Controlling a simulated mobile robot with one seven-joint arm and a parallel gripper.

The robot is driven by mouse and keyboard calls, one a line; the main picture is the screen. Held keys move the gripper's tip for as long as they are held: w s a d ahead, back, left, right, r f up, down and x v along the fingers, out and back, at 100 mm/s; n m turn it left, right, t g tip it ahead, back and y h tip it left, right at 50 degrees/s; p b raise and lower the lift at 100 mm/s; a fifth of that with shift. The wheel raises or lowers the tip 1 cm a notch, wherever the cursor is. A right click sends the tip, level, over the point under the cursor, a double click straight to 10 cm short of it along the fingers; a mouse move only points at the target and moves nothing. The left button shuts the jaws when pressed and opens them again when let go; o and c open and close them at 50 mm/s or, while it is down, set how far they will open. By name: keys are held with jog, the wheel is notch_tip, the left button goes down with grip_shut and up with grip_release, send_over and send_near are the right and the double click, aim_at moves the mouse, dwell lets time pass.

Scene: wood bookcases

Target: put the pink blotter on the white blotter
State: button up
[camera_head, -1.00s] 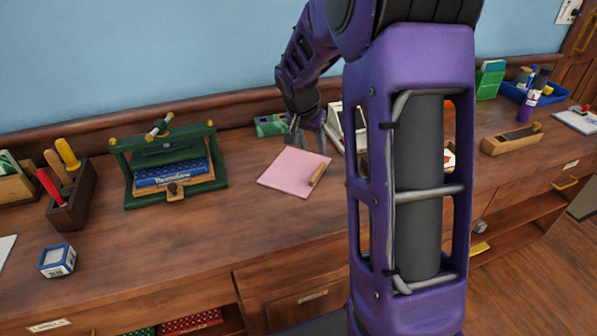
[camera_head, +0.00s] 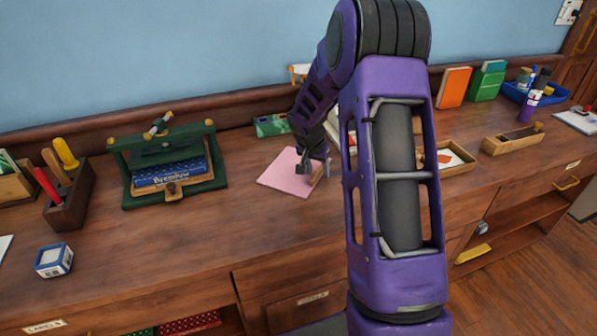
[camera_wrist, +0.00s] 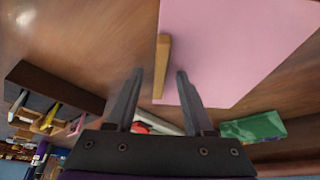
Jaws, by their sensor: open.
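The pink blotter (camera_head: 280,174) lies flat on the wooden counter, with a light wooden grip strip along one side. It also shows in the wrist view (camera_wrist: 225,50), where its strip (camera_wrist: 161,66) appears between my fingertips. My gripper (camera_head: 312,170) is open over the strip side of the blotter; in the wrist view its two fingers (camera_wrist: 160,75) are apart with nothing clamped. I cannot clearly identify the white blotter; a white sheet (camera_head: 4,246) is cut off at the left edge, and my arm hides part of the counter.
A green press with a blue book (camera_head: 172,172) stands left of the blotter. Further left are a tool holder (camera_head: 70,202) and a small blue-white box (camera_head: 54,260).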

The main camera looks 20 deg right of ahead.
jog(key=shift+f, duration=0.1)
dwell(0.5)
grip_shut()
